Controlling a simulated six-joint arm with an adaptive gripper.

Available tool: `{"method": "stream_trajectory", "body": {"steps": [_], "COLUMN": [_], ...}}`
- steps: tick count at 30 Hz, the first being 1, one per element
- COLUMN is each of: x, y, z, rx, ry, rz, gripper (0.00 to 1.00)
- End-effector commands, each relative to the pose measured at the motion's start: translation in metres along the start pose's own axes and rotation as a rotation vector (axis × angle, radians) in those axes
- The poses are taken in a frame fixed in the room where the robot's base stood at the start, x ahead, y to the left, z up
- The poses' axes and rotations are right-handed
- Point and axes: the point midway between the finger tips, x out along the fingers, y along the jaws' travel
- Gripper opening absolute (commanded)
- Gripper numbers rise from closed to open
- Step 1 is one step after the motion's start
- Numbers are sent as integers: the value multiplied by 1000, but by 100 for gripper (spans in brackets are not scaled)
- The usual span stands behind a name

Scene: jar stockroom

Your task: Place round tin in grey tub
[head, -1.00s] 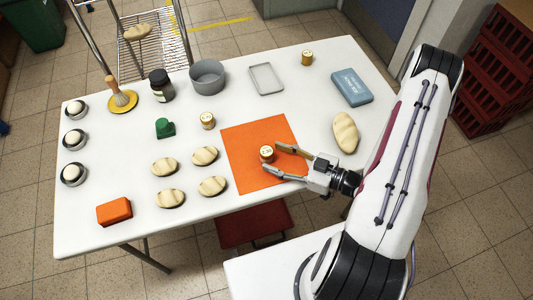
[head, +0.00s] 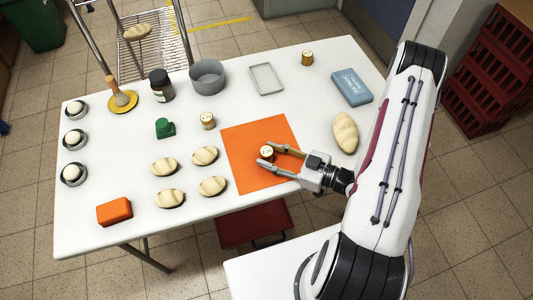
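A small round tin (head: 267,153) with a gold side and pale lid stands upright on the orange mat (head: 245,181). My gripper (head: 268,155) comes in from the right, low over the mat, with one finger on the far side of this tin and one on the near side. The fingers are close to the tin, but I cannot tell whether they touch it. Two similar small gold containers stand on the table, one left of the mat (head: 207,120) and one at the back (head: 307,58). The grey tub (head: 207,78) stands at the back of the table and looks empty.
A dark jar (head: 161,86), a green object (head: 165,128) and several bread rolls (head: 205,155) lie left of the mat. A grey tray (head: 266,79) is right of the tub. A blue box (head: 351,87) and a loaf (head: 345,132) are at the right.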

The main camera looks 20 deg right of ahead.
Motion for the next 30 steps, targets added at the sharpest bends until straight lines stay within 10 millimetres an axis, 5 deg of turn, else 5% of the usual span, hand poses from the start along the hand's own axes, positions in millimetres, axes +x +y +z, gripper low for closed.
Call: {"method": "stream_trajectory", "body": {"steps": [3, 19, 30], "x": [0, -1, -5], "y": [0, 0, 0], "z": [0, -5, -32], "rx": [0, -1, -1], "ry": [0, 0, 0], "rz": [0, 0, 0], "gripper": [7, 7, 7]}}
